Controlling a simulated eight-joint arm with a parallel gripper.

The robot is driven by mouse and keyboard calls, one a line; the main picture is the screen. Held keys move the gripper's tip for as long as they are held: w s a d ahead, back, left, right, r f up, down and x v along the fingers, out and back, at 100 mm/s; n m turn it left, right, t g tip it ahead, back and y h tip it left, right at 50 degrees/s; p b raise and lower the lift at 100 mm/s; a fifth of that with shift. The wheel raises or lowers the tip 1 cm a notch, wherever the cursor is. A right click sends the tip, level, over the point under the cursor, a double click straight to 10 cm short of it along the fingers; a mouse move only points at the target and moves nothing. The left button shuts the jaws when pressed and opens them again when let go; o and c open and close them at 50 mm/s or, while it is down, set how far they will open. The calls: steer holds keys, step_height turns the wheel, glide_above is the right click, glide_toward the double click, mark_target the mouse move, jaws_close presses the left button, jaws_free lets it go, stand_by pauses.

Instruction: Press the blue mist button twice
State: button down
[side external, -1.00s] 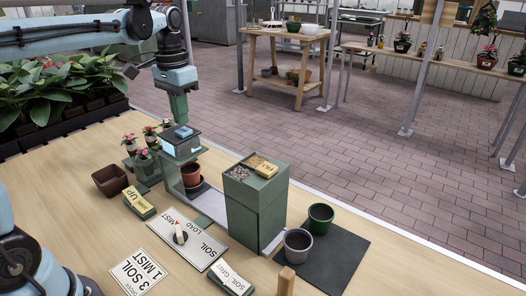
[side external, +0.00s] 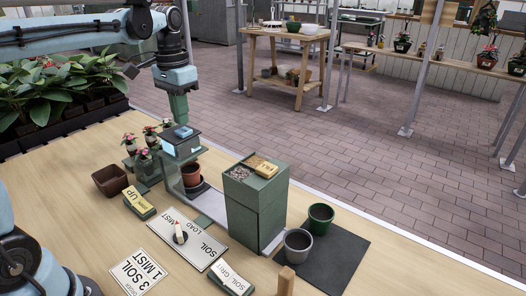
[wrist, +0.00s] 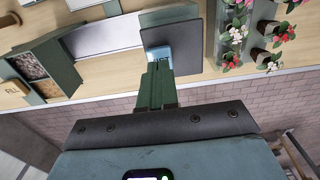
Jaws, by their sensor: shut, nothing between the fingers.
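The blue button (side external: 183,132) sits on the dark top of the small mist station (side external: 170,178). A terracotta pot (side external: 191,174) stands inside the station. My gripper (side external: 181,120) points down with its green fingers shut and empty, right at the button. In the wrist view the fingertips (wrist: 156,67) overlap the blue button (wrist: 158,54) and hide part of it. I cannot tell whether they touch it. The dial (side external: 180,234) sits on a white plate marked MIST, LOAD and SOIL. A card (side external: 138,272) reads 3 SOIL 1 MIST.
A tall green soil box (side external: 257,205) stands right of the station. Grey (side external: 298,245) and green (side external: 320,218) pots stand on a dark mat. Small potted flowers (side external: 144,158) are close on the left. A brown empty pot (side external: 110,181) and UP block (side external: 139,203) are nearer the front.

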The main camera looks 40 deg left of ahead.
step_height(320, 180, up, 6)
steer(key=shift+f, duration=0.1)
stand_by(0.5)
steer(key=s+d+f+t, duration=0.7)
steer(key=s+d+f, duration=0.2)
steer(key=f, duration=0.3)
steer(key=shift+s+d+f, duration=0.35)
steer(key=shift+d+f, duration=0.05)
steer(key=shift+d, duration=0.1)
